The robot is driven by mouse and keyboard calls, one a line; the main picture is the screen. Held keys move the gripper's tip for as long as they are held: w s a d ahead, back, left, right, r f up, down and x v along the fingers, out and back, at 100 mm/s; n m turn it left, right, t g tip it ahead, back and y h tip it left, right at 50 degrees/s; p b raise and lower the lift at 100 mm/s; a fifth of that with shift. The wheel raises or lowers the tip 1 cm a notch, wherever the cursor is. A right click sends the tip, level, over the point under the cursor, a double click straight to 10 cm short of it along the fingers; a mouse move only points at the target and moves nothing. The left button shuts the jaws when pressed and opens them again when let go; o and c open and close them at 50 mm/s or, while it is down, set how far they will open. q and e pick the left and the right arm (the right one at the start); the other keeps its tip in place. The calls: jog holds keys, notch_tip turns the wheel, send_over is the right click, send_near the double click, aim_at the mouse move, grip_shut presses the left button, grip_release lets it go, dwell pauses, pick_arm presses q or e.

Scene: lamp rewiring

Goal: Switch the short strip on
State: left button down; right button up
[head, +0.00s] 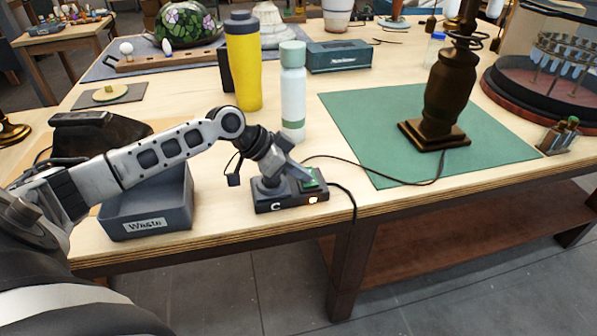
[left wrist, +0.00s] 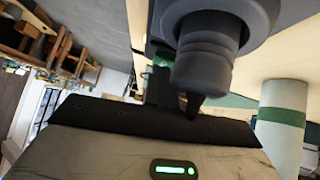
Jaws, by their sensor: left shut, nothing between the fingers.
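The short strip (head: 290,203) is a small dark block marked "C" near the table's front edge, with a small lit spot at its front right. A green part (head: 311,179) shows on its top right and a dark rounded plug-like piece on its top left. My left gripper (head: 288,167) is shut and empty, pointing down at the top of the strip; I cannot tell whether it touches. In the left wrist view a dark ribbed cylinder (left wrist: 212,50) is close in front of the camera, and the fingertips are largely hidden. My right gripper is not in view.
A white bottle (head: 292,85) and a yellow bottle (head: 244,65) stand behind the strip. The grey waste bin (head: 150,205) is to its left. A cable runs to the brown lamp base (head: 445,100) on the green mat (head: 370,120). The table edge is just in front.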

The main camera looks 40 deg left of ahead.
pick_arm(q)
jog(key=shift+w+a+r, duration=0.25)
jog(key=shift+w+a, duration=0.25)
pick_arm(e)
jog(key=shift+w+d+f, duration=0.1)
